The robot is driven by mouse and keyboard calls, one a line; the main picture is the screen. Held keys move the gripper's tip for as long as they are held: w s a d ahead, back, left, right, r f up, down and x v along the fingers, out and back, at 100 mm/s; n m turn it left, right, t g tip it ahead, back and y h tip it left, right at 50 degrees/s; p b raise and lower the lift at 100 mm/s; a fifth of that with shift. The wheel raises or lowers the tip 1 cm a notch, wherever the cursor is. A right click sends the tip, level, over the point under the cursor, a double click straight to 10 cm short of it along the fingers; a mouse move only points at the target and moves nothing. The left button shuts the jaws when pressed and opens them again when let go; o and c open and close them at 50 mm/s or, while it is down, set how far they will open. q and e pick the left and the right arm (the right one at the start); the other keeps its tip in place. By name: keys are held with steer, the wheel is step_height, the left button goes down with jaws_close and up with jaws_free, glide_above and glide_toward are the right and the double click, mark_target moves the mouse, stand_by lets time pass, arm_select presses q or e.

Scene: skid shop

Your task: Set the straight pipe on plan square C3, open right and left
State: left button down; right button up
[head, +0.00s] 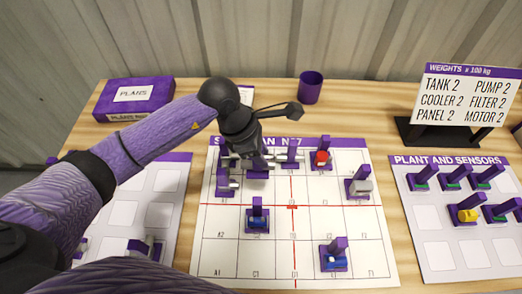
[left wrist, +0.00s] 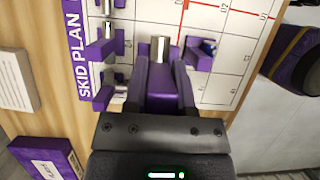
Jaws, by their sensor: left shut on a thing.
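My left gripper (head: 257,160) comes down over the upper left part of the skid plan (head: 220,236), around square C3. In the left wrist view the left gripper (left wrist: 168,88) is shut on the purple handle of the straight pipe. A silver end of the straight pipe (left wrist: 160,48) shows beyond the fingers. The gripper hides most of the pipe and the square under it, so I cannot tell whether its base touches the plan. My right gripper is not in view.
Other pieces stand close left of my gripper (head: 223,183). A blue piece (head: 257,219) stands below it, a red one (head: 321,158) and a grey one (head: 360,187) to the right. Another blue piece (head: 334,259) is lower right. A purple cup (head: 310,87) stands behind.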

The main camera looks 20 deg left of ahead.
arm_select(q)
steer(key=shift+f+b, duration=1.45)
steer(key=shift+f, duration=0.4)
steer(key=shift+f+b, duration=0.75)
steer(key=shift+f, duration=0.15)
steer(key=shift+f, duration=0.1)
steer(key=shift+f+b, duration=1.5)
steer(key=shift+f, duration=0.2)
steer(key=shift+f+b, duration=0.65)
steer(key=shift+f, duration=0.1)
steer(key=shift+c, duration=1.8)
jaws_free()
steer(key=shift+r, duration=0.1)
steer(key=shift+r+p, duration=0.5)
steer(key=shift+r, duration=0.1)
